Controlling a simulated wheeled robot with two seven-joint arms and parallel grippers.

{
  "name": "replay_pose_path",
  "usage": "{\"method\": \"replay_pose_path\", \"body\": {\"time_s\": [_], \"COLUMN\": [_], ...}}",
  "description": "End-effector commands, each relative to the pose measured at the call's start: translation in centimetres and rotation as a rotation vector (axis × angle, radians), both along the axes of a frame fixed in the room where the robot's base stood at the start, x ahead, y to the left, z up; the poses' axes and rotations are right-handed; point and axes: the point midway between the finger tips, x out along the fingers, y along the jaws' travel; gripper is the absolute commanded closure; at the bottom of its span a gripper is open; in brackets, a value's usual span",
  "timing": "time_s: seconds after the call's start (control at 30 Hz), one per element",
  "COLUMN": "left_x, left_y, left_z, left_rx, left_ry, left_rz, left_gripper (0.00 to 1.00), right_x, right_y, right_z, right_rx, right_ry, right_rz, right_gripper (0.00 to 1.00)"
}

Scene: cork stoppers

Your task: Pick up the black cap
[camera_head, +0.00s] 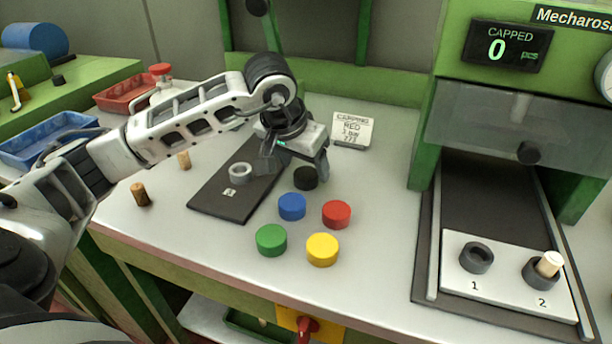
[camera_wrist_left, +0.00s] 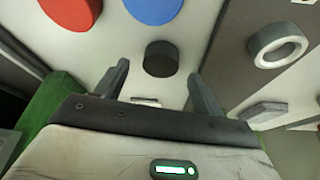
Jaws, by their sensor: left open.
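The black cap (camera_head: 305,177) is a short dark cylinder lying flat on the grey bench, just right of the dark mat. In the left wrist view the black cap (camera_wrist_left: 160,59) stands between and beyond my two fingertips, apart from both. My left gripper (camera_head: 294,168) is open and empty, above and close behind the cap in the head view; its fingers also show in the left wrist view (camera_wrist_left: 158,82). My right gripper is not in view.
A blue cap (camera_head: 292,206), red cap (camera_head: 337,214), green cap (camera_head: 271,240) and yellow cap (camera_head: 322,249) lie in front. A grey ring (camera_head: 240,173) sits on the dark mat (camera_head: 220,205). A white card (camera_head: 352,130) stands behind; the press fixture (camera_head: 508,300) is at right.

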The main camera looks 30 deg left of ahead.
Motion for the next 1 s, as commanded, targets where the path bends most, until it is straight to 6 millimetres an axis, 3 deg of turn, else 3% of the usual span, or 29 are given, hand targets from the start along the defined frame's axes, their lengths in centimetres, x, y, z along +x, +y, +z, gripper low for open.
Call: {"method": "replay_pose_path", "body": {"time_s": [0.17, 0.43, 0.6, 1.0], "left_x": [0.8, 0.9, 0.9, 1.0], "left_y": [0.0, 0.0, 0.0, 0.0], "left_z": [-2.0, -2.2, -2.2, -1.7], "left_rx": [-0.002, -0.001, -0.001, -0.001], "left_ry": [0.001, -0.001, -0.001, -0.003], "left_rz": [0.000, 0.000, 0.000, 0.000], "left_gripper": [0.31, 0.31, 0.79, 0.79], "right_x": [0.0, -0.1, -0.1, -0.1], "right_y": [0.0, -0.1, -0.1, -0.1], "right_z": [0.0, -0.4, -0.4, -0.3], "right_rx": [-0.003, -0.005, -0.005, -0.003], "right_ry": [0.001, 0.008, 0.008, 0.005], "right_rz": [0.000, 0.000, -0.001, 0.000], "right_gripper": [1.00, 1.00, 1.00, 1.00]}}
